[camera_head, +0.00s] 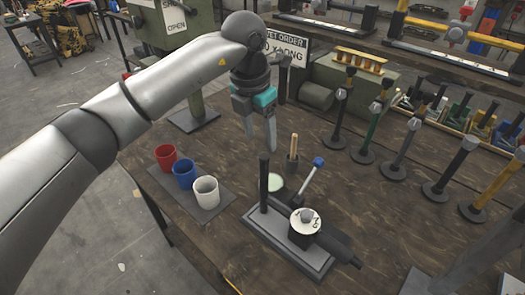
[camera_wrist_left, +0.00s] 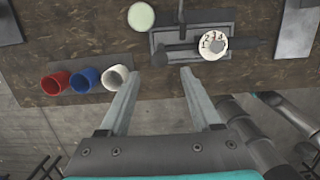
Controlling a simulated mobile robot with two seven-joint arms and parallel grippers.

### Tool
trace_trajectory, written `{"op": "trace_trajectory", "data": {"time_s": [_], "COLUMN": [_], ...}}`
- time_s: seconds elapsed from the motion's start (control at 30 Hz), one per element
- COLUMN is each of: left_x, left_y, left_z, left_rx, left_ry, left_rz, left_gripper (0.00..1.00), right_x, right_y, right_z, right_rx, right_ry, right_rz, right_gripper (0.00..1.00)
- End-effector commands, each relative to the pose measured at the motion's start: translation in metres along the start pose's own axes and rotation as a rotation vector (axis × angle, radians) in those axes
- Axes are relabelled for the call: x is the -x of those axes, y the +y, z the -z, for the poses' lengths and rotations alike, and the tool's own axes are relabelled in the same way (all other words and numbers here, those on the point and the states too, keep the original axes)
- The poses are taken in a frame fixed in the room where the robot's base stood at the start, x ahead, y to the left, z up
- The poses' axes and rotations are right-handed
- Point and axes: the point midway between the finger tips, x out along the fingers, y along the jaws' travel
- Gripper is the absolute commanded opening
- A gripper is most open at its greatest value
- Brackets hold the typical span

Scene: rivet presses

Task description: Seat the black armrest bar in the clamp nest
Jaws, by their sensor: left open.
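The clamp (camera_head: 262,232) is a grey base plate on the wooden bench, with a white numbered dial (camera_head: 305,221) and a blue-knobbed lever (camera_head: 318,163). A black bar (camera_head: 264,185) stands upright at the left end of this plate; how deep it sits is hidden. In the left wrist view the clamp plate (camera_wrist_left: 160,37) and the dial (camera_wrist_left: 213,45) lie just beyond the fingertips, with the dark bar (camera_wrist_left: 172,51) close by.
Red (camera_head: 166,157), blue (camera_head: 184,174) and white (camera_head: 206,191) cups stand on a mat to the left. A wooden-handled tool (camera_head: 293,148) and a pale green disc (camera_head: 275,182) are behind the clamp. Several bars on round bases, including a green one (camera_head: 373,128), fill the right.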

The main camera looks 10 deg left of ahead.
Motion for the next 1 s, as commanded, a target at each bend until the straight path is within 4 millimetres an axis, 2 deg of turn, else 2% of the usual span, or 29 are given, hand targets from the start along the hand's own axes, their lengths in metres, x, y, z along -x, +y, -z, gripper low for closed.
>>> {"op": "trace_trajectory", "data": {"time_s": [0.1,0.23,0.57,0.67,0.77,0.87,0.9,1.0], "left_x": [0.015,0.022,0.023,0.019,0.009,0.001,0.001,0.011], "left_y": [0.0,0.0,0.0,-0.009,-0.037,-0.084,-0.105,-0.154], "left_z": [-0.001,0.0,0.0,-0.002,-0.009,-0.019,-0.024,-0.033], "left_rx": [0.001,0.001,0.0,-0.01,-0.04,-0.072,-0.078,-0.069], "left_ry": [-0.002,0.0,0.0,-0.015,-0.069,-0.166,-0.212,-0.331], "left_rz": [0.0,0.0,0.002,0.034,0.137,0.318,0.405,0.624], "left_gripper": [0.65,0.65,0.65,0.65,0.65,0.65,0.65,0.65], "right_x": [0.0,0.0,0.0,0.0,0.0,0.0,0.0,0.0], "right_y": [0.0,0.0,0.0,0.0,0.0,0.0,0.0,0.0], "right_z": [0.0,0.0,0.0,0.0,0.0,0.0,0.0,0.0], "right_rx": [0.0,0.0,0.0,0.0,0.0,0.0,0.0,0.0], "right_ry": [0.0,0.0,0.0,0.0,0.0,0.0,0.0,0.0], "right_rz": [0.0,0.0,0.0,0.0,0.0,0.0,0.0,0.0], "right_gripper": [0.0,0.0,0.0,0.0,0.0,0.0,0.0,0.0]}}
